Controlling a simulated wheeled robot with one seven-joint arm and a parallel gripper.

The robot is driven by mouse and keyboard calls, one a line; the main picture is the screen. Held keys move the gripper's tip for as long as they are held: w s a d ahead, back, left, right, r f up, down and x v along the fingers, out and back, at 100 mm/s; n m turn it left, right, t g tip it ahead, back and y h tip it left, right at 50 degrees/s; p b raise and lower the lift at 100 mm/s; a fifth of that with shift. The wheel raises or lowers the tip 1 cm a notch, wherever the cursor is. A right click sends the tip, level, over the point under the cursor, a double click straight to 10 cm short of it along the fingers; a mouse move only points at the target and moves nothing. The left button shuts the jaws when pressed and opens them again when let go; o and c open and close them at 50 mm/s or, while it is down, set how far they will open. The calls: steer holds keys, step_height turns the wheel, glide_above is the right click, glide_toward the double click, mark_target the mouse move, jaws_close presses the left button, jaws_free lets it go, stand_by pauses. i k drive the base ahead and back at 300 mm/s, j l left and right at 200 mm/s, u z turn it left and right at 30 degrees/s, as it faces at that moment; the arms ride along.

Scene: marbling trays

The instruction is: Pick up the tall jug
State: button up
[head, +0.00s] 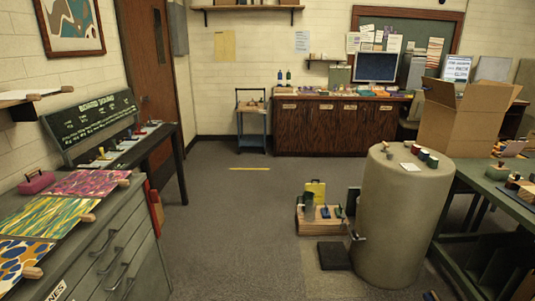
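I cannot clearly make out a tall jug. A low wooden box (318,226) on the floor, right of centre, carries a yellow upright item (316,188), a dark grey upright item (307,203) and small blue and green items (331,212). They are too small to tell whether one is a jug. My gripper is not in view.
A big grey cylinder (385,225) with small jars on top stands beside the wooden box. A grey drawer cabinet (118,245) with marbled sheets lines the left. A green table (465,180) with a cardboard box (462,118) stands right. The middle floor (230,215) is clear.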

mark_target(310, 205)
steer(key=i+u, duration=0.1)
steer(key=i, duration=1.75)
steer(key=i+z, duration=0.1)
steer(key=i, duration=0.55)
steer(key=i+j+z, duration=0.1)
steer(key=i, duration=0.5)
steer(key=i+j+z, duration=0.15)
steer(key=i, duration=0.45)
steer(key=i+j+z, duration=0.25)
steer(key=i, duration=0.15)
steer(key=i+j+z, duration=0.2)
steer(key=i, duration=0.2)
